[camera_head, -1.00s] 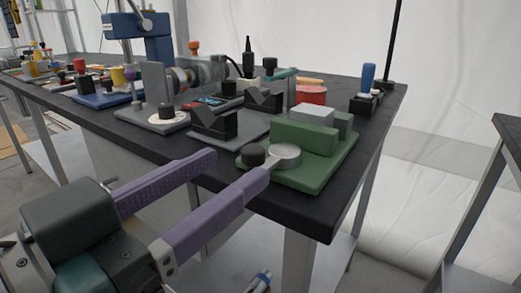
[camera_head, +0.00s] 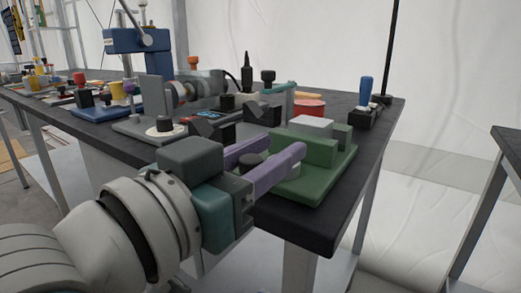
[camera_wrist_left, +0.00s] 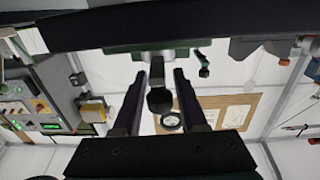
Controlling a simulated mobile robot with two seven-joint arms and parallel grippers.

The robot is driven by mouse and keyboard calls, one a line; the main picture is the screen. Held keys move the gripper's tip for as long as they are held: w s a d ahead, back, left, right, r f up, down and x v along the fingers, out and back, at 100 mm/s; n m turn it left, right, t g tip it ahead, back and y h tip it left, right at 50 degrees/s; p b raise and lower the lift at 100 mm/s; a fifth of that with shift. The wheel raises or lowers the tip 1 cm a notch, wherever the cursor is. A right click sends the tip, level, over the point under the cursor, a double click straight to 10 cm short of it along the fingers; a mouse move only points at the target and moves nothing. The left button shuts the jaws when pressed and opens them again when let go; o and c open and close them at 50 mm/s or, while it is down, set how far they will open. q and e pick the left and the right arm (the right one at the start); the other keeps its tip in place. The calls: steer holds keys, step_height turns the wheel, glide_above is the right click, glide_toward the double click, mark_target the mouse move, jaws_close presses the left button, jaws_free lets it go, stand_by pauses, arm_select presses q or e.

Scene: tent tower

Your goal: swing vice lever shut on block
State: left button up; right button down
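The green vice (camera_head: 318,178) stands at the front right corner of the black table, with a light grey block (camera_head: 311,126) between its raised green jaws. Its lever has a black knob (camera_head: 250,161), partly hidden by my fingers. The knob also shows in the left wrist view (camera_wrist_left: 160,101), with part of the metal lever behind it. My left gripper (camera_head: 284,145) is open, with one purple finger on each side of the knob. In the left wrist view a gap shows between the knob and each finger. My right gripper is not in view.

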arm_select(q)
jaws_close()
stand_by(1.1)
